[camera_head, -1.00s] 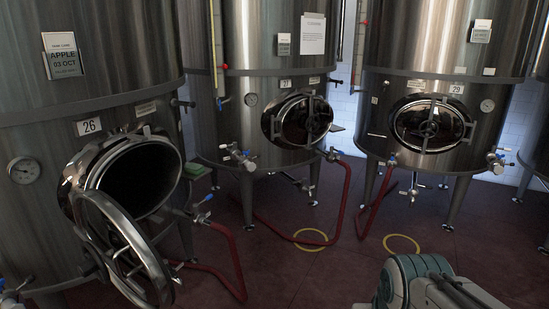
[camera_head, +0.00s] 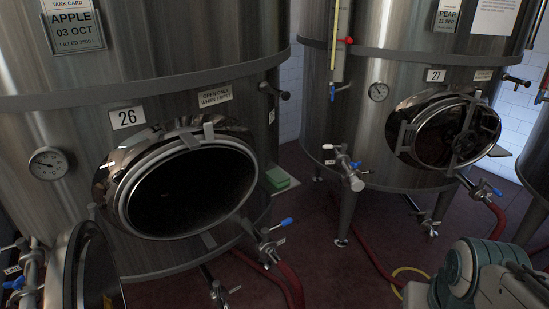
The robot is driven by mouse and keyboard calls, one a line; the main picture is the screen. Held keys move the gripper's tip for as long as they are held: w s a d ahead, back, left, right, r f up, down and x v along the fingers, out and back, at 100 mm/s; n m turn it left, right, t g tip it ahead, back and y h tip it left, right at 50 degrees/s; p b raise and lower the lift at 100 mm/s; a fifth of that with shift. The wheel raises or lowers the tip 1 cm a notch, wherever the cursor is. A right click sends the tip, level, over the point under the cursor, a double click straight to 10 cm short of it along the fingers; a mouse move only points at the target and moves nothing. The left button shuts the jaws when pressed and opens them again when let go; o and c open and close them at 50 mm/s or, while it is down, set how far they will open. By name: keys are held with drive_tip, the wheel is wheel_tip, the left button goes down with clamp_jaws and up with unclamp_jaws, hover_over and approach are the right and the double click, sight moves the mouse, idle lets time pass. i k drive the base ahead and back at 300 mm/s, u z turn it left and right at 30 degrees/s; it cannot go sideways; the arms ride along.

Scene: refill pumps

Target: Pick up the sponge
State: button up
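A small green block that looks like the sponge (camera_head: 278,177) sits low at the right side of tank 26, just right of its round hatch. It seems to rest on a pale ledge or holder, but I cannot tell its support clearly. Part of my arm shows at the bottom right, well apart from the green block. My gripper's fingers are outside the picture.
Tank 26's hatch (camera_head: 187,190) is open and dark inside, its door (camera_head: 92,272) swung out at lower left. A blue-handled valve (camera_head: 268,243) and red hose (camera_head: 291,284) are below the green block. Tank 27's hatch (camera_head: 447,134) is shut.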

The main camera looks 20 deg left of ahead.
sight(276, 176)
drive_tip(key=u, duration=0.55)
drive_tip(key=i, duration=1.6)
drive_tip(key=u, duration=0.55)
